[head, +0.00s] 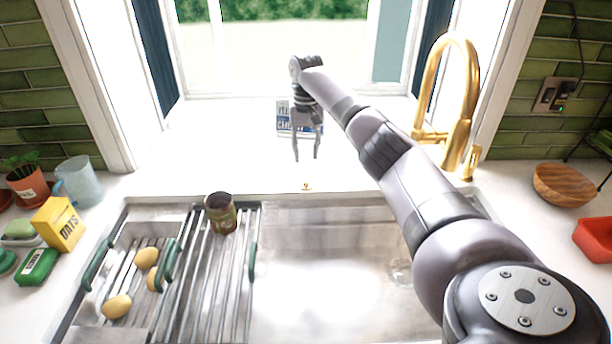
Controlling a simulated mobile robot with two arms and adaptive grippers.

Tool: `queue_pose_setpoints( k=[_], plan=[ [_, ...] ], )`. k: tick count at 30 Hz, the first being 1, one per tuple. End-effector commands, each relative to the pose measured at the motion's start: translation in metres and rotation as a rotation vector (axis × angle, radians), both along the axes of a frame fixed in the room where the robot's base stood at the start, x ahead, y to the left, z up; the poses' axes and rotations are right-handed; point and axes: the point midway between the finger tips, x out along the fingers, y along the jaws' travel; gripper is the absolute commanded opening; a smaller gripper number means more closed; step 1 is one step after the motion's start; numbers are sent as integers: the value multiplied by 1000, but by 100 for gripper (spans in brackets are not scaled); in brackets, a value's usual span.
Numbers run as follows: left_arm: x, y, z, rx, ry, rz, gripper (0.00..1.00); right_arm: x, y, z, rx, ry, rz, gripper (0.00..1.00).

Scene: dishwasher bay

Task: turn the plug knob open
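The small gold plug knob (306,187) sits on the white counter ledge just behind the sink's back edge. My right gripper (306,157) points down behind and above the knob in the picture, with a gap between its two fingers and nothing between them. The fingertips appear apart from the knob. Which way the knob is turned is too small to tell. My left gripper is not in view.
A gold faucet (458,135) stands to the right. A blue-and-white box (284,122) is behind my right gripper.

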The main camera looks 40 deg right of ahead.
Motion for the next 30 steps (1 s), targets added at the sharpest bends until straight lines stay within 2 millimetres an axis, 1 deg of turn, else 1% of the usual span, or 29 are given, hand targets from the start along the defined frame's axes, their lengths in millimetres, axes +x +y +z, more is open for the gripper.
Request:
queue_pose_setpoints(
  k=[1,6,9,13,18,27,30],
  plan=[
    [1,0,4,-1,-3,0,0,-1,0,-11,0,5,-1,31],
    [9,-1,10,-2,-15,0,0,-1,0,-48,0,4,-1,31],
    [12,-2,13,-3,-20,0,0,-1,0,-67,0,4,-2,31],
    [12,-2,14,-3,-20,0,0,0,1,-85,1,2,-2,31],
    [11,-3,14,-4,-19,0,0,0,0,-97,1,1,-1,31],
    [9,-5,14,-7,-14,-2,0,0,0,-99,0,0,-1,31],
    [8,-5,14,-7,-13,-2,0,0,0,-99,0,0,-1,24]
  ],
)
